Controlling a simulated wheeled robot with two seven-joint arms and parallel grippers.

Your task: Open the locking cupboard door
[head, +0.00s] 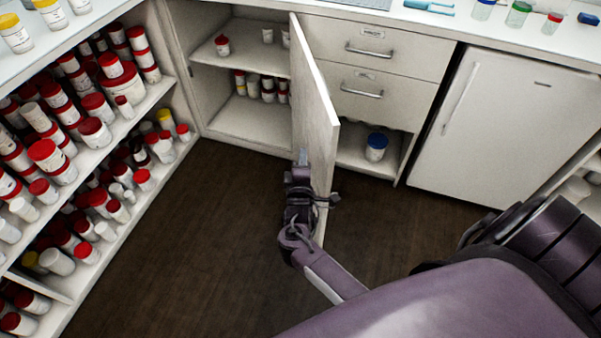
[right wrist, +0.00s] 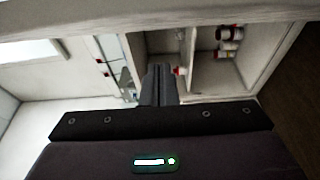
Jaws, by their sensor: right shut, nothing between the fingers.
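The white cupboard door (head: 315,110) stands swung wide open in the head view, its free edge toward me. The cupboard (head: 240,75) behind it shows its shelves, with several small jars inside. My right gripper (head: 302,158) is shut and empty, beside the inner face of the door near its free edge. I cannot tell whether it touches the door. In the right wrist view its closed fingers (right wrist: 158,85) point toward the cupboard's shelves (right wrist: 210,72). The door's lock and handle are hidden from me. My left gripper is in neither view.
Shelves (head: 110,165) crowded with red-lidded jars run along the left. Drawers (head: 370,90) and a white fridge (head: 500,125) stand right of the door. A blue-lidded jar (head: 376,148) sits under the drawers. The dark floor (head: 200,240) left of my right arm is clear.

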